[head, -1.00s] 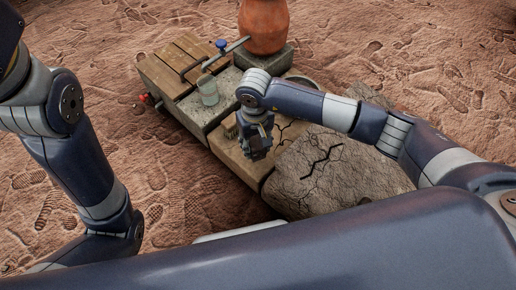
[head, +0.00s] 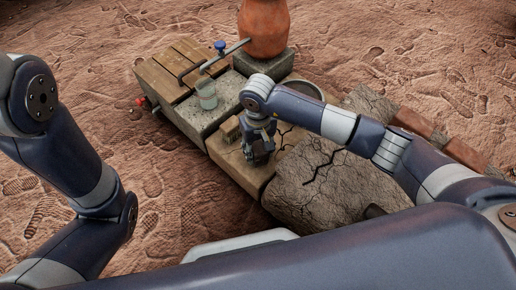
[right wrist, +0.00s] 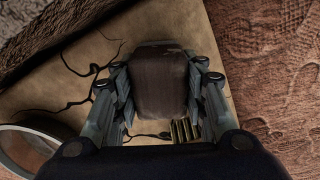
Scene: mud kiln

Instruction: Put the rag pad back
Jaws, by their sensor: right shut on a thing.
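The rag pad (right wrist: 160,85) is a dark brown, rounded block between the fingers of my right gripper in the right wrist view. My right gripper (right wrist: 158,68) is shut on it. In the head view my right gripper (head: 258,154) points down over the pale wooden board (head: 236,172), and the pad is hidden there. I cannot tell whether the pad touches the board. My left arm shows at the left of the head view, but its gripper is out of view.
A brush (head: 230,130) stands close left of my right gripper. A glass jar (head: 207,95) stands on a grey block behind. A clay pot (head: 264,28) is at the back, a round bowl (right wrist: 28,150) nearby. A cracked stone slab (head: 320,185) lies at right.

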